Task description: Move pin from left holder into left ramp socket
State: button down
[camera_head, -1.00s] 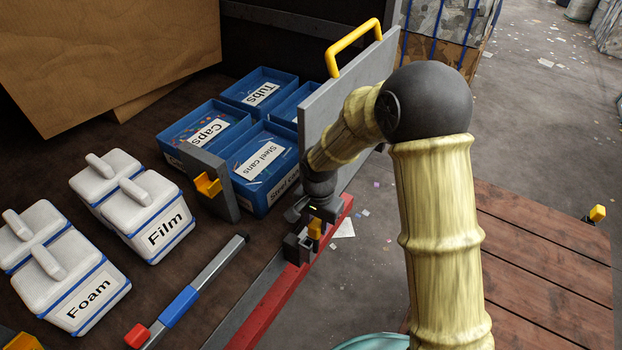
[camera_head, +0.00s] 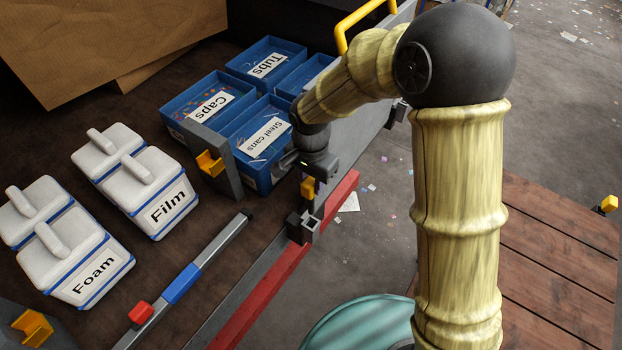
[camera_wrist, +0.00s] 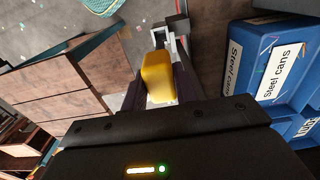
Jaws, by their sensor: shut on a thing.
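My gripper (camera_head: 310,172) is shut on the yellow pin (camera_head: 308,188), at the red rail (camera_head: 282,275) along the table's edge. In the wrist view the yellow pin (camera_wrist: 158,78) sits between the two dark fingers (camera_wrist: 160,90). Just below the pin is a grey bracket (camera_head: 311,231) with a dark block beside it on the rail. The bracket (camera_wrist: 166,44) shows beyond the pin in the wrist view. Whether the pin's lower end is clear of it I cannot tell. A grey panel (camera_head: 366,120) with a yellow handle stands behind my arm, partly hidden.
Blue bins (camera_head: 262,140) stand close left of my gripper. A grey post with a yellow hook (camera_head: 210,163) is beside them. White Film (camera_head: 165,205) and Foam (camera_head: 95,268) boxes stand further left. A grey bar with red and blue parts (camera_head: 185,283) lies on the table.

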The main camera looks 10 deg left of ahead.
jog(key=b, duration=0.4)
send_over(311, 212)
jog(key=shift+w+a+f, duration=0.1)
jog(key=shift+w+f, duration=0.15)
jog(key=shift+f, duration=1.25)
jog(key=shift+w+a+f, duration=0.1)
jog(key=shift+w+f, duration=0.1)
jog(key=shift+f, duration=1.25)
jog(key=shift+f+b, duration=0.75)
jog(key=shift+f, duration=0.05)
jog(key=shift+w+d+f, duration=0.1)
jog(key=shift+d+f, duration=0.05)
jog(key=shift+f, duration=0.1)
jog(key=shift+s+f+b, duration=0.25)
jog(key=shift+f+b, duration=0.55)
jog(key=shift+b, duration=0.1)
jog(key=shift+w+f+b, duration=0.1)
jog(key=shift+f+b, duration=1.85)
jog(key=shift+f, duration=0.45)
jog(key=c, duration=1)
grip_release()
jog(key=shift+r, duration=0.1)
